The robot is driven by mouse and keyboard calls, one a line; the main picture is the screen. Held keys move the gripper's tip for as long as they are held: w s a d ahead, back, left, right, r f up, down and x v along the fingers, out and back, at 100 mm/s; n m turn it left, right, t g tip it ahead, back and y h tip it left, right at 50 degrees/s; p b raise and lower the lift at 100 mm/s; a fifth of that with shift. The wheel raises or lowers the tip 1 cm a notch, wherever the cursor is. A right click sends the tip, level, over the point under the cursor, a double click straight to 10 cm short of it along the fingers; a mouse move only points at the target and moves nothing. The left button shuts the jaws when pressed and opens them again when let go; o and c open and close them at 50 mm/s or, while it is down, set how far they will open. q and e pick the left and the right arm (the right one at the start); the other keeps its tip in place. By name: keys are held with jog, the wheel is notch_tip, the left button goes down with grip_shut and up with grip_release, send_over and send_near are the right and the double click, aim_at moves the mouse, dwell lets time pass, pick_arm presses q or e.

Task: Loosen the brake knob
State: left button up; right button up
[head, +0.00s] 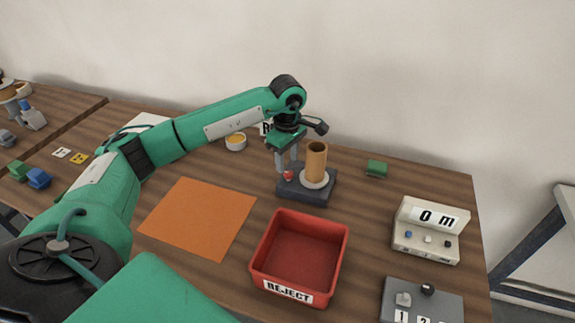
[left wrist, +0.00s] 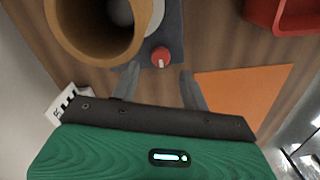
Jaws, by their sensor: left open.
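The brake knob (head: 288,175) is a small red knob on a dark grey base (head: 319,197). A brown roll (head: 316,162) stands upright on a pale disc on the same base, just right of the knob. My left gripper (head: 287,165) is above the knob, pointing down. In the left wrist view the red knob (left wrist: 160,57) has a pale mark and lies just beyond the gap between the open fingers (left wrist: 158,82). The fingers look empty, one on each side of the gap. I cannot tell whether they touch the knob. My right gripper is not in view.
A red REJECT bin (head: 299,257) stands in front of the base, and an orange sheet (head: 198,217) lies to the left. A white meter box (head: 430,230) and a grey panel (head: 421,300) are at the right. A green block (head: 376,168) sits behind.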

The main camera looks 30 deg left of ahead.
aim_at(288, 172)
pick_arm(q)
notch_tip(288, 172, down, 4)
jog(key=shift+r, duration=0.2)
jog(key=shift+f, duration=0.1)
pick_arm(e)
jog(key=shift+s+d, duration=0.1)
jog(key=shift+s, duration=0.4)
pick_arm(q)
jog(key=c, duration=1)
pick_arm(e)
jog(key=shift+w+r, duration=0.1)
